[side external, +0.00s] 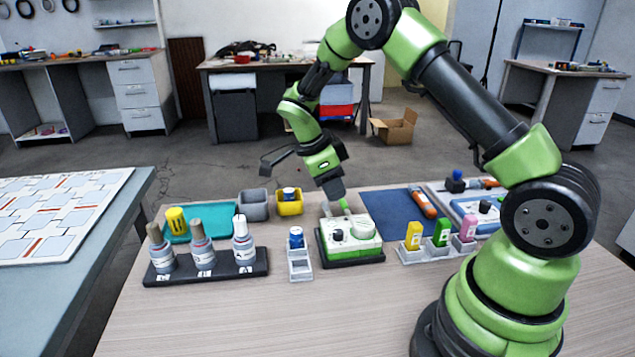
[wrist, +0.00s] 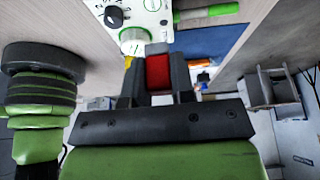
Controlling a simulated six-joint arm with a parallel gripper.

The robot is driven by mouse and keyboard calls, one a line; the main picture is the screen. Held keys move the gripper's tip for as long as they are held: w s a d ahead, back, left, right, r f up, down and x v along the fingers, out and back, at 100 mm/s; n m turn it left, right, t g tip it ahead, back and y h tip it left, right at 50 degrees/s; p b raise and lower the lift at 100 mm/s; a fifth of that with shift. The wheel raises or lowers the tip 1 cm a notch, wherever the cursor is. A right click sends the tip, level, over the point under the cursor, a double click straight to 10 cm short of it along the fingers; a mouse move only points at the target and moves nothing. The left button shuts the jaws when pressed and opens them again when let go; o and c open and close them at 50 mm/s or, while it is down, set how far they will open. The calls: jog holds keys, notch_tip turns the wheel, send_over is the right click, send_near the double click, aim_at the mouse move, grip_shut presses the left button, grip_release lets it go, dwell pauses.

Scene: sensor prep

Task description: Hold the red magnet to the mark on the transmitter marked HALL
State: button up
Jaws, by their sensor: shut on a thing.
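The red magnet (wrist: 158,72) shows in the wrist view as a red block between the two fingers of my gripper (wrist: 157,75). My gripper is shut on it. In the side view my gripper (side external: 335,190) points down just above the back of a white and green device (side external: 365,247), and the magnet cannot be made out there. The device has a black knob and a round dial, and it also shows at the top of the wrist view (wrist: 152,20). I cannot read HALL on it. Whether the magnet touches it I cannot tell.
Bottles stand in a black rack (side external: 215,268) at left. A small grey stand (side external: 300,268) is left of the device. A light rack (side external: 425,256) with yellow, green and pink bottles is at right. Behind are grey (side external: 253,207) and yellow (side external: 289,207) bins and a blue mat (side external: 385,212).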

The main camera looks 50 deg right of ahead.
aim_at(332, 224)
jog(key=shift+s+f, duration=0.1)
jog(key=shift+f, duration=1.85)
jog(key=shift+f, duration=0.9)
dwell(0.3)
dwell(2.4)
jog(key=shift+r, duration=3.55)
